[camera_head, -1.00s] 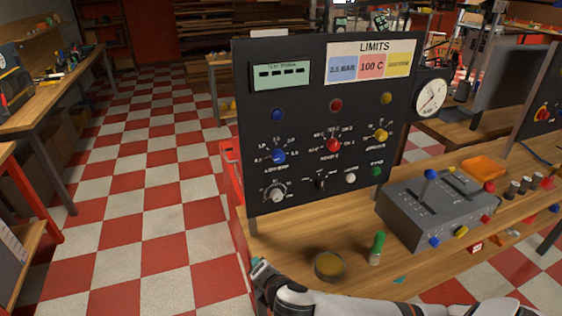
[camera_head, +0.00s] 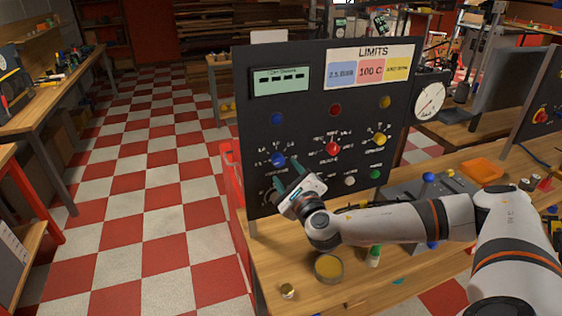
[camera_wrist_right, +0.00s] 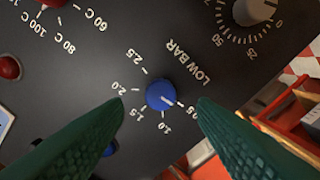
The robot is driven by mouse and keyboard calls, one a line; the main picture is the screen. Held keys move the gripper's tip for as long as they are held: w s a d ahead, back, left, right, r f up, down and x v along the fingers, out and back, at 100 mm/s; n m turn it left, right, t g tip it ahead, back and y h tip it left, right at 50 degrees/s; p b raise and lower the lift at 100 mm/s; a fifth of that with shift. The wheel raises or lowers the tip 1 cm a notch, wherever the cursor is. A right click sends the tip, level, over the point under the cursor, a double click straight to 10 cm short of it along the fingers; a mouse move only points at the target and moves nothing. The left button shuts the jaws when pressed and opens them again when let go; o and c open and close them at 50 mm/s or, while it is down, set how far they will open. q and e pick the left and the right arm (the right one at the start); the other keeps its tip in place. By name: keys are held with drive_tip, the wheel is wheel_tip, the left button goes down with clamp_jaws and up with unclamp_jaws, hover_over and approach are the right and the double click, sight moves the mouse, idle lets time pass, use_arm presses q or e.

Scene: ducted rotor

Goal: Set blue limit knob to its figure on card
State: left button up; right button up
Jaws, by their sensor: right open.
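The blue limit knob (camera_head: 278,160) is at the lower left of the black panel (camera_head: 310,105). In the right wrist view the knob (camera_wrist_right: 160,95) sits inside a LOW BAR scale running from 0.5 to 2.5. Its white mark points right and slightly down, near the partly covered 0.5. The LIMITS card (camera_head: 371,66) has a blue field that appears to read 2.5 BAR. My right gripper (camera_head: 281,172) is open in front of the panel. In the right wrist view its green fingers (camera_wrist_right: 160,102) stand on either side of the knob, apart from it.
Red (camera_head: 333,148) and yellow (camera_head: 380,139) knobs sit to the right on the panel. A grey dial (camera_wrist_right: 252,10) is near the blue knob. A jar (camera_head: 329,268) and a green-capped bottle (camera_head: 374,255) stand on the bench below my arm. A round gauge (camera_head: 429,101) is at the panel's right edge.

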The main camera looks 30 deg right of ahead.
sight(279, 163)
drive_tip(key=x, duration=0.5)
drive_tip(key=shift+p, duration=0.35)
drive_tip(key=c, duration=1)
